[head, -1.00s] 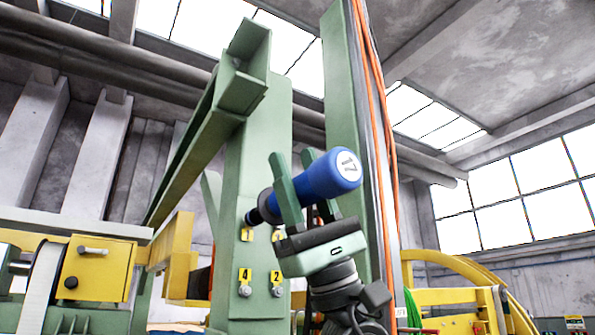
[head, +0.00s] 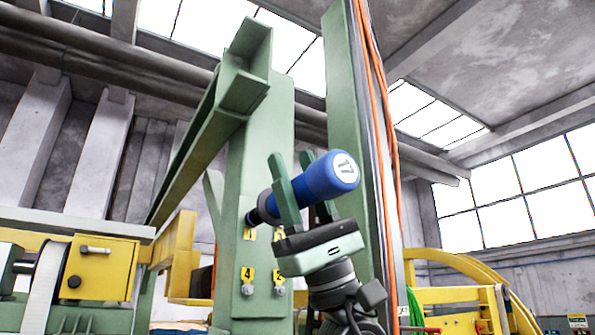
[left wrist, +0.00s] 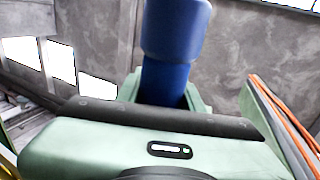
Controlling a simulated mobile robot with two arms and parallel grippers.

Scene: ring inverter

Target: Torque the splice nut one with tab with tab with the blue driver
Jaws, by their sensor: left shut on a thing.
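The blue driver (head: 326,178), marked 17 on its end cap, is held in my left gripper (head: 293,183), whose green fingers are shut around its body. Its dark socket tip points left at the green column (head: 253,165), close to the yellow tag 1 (head: 249,234). Whether the socket touches the nut there cannot be told, as the tip hides it. Other nuts sit under the tags 4 (head: 247,289) and 2 (head: 279,289). In the left wrist view the driver (left wrist: 174,45) rises between the fingers. My right gripper is not in view.
A green beam (head: 200,150) runs off the column to the left. Orange cables (head: 378,110) hang on the upright at the right. A yellow box (head: 98,268) stands at the left, and yellow frames (head: 455,295) at the lower right.

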